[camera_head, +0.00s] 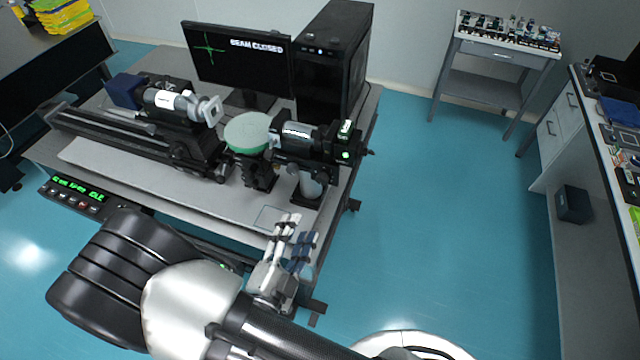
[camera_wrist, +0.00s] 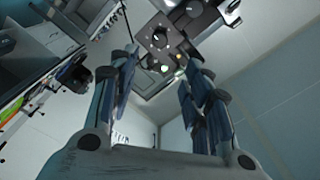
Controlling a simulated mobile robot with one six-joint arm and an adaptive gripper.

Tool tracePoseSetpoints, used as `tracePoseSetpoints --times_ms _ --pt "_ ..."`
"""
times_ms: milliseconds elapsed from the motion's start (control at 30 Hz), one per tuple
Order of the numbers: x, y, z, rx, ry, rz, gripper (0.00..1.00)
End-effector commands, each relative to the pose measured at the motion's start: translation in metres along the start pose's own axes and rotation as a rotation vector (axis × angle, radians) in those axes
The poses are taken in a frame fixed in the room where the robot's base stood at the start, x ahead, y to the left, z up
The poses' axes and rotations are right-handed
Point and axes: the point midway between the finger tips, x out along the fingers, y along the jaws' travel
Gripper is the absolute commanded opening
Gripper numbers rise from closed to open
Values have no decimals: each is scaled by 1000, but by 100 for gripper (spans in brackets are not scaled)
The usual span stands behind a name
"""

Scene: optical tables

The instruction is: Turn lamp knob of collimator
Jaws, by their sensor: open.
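The collimator (camera_head: 298,135), a black and silver barrel on a post, stands at the table's right side in the head view. Its black end housing (camera_head: 345,143) carries a small green light. In the wrist view, a dark square panel (camera_wrist: 176,46) with a round black knob (camera_wrist: 160,40) shows beyond the fingertips, and small lights sit below the knob. I cannot tell for sure that this is the lamp knob. My gripper (camera_head: 297,229) is open and empty, in front of and lower than the collimator in the head picture. In the wrist view my gripper (camera_wrist: 160,57) frames the panel, apart from it.
A green disc (camera_head: 248,132) stands left of the collimator. A second barrel (camera_head: 172,101) sits on a black rail. A monitor (camera_head: 238,58) reading "BEAM CLOSED" and a black computer tower (camera_head: 333,65) stand behind. Blue floor (camera_head: 440,210) right of the table is clear.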

Motion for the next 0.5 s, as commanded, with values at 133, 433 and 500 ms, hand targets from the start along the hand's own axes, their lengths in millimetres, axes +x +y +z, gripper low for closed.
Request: tracePoseSetpoints --times_ms 133,433,500 --pt "35 1 -2 -1 6 6 44" --pt "99 1 -1 1 4 6 44" --pt "111 1 -1 1 3 5 44"
